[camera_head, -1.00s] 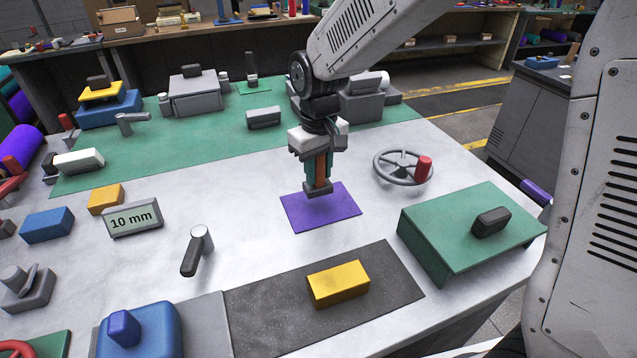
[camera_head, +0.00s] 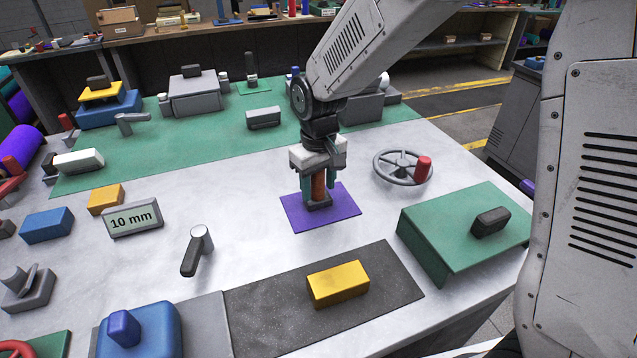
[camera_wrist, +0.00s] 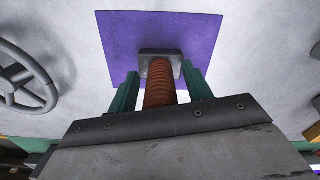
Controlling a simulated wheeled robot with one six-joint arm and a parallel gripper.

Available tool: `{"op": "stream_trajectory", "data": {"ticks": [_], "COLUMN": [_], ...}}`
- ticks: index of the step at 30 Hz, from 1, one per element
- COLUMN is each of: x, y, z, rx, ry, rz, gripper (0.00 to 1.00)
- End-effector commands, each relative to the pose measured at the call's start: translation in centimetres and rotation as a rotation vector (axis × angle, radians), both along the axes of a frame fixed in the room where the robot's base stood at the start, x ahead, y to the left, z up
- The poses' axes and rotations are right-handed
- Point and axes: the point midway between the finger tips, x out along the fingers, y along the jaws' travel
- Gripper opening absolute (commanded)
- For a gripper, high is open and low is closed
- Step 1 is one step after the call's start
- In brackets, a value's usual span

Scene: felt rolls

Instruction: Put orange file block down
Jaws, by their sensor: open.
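The orange file block has a ribbed orange-brown handle (camera_head: 318,184) and a dark grey base (camera_head: 318,205). It stands upright with its base on the purple square (camera_head: 343,212). In the wrist view its ribbed handle (camera_wrist: 160,85) rises between my green fingers, and its grey base (camera_wrist: 147,56) lies over the purple square (camera_wrist: 115,45). My gripper (camera_head: 319,186) points down from above with a finger on each side of the handle. It is open, and in the wrist view gaps show between handle and fingers.
A handwheel (camera_head: 402,166) with a red knob stands right of the purple square. A green raised block (camera_head: 450,235) is at the right. A yellow block (camera_head: 338,283) lies on a dark mat in front. A grey lever (camera_head: 196,250) and a 10 mm sign (camera_head: 132,219) stand left.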

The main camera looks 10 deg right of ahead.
Motion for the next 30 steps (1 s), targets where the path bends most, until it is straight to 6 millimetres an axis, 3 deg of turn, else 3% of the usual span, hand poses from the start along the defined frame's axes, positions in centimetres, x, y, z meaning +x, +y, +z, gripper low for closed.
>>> {"op": "stream_trajectory", "data": {"ticks": [5, 18, 24, 30], "x": [0.1, 0.0, 0.0, -0.1], "y": [0.0, 0.0, 0.0, -0.1], "z": [1.5, 10.3, 12.1, 12.3], "rx": [0.002, 0.001, 0.0, 0.0], "ry": [-0.004, -0.003, -0.001, 0.0], "rz": [0.0, 0.0, 0.0, -0.001], "gripper": [0.5, 0.5, 0.5, 0.5]}}
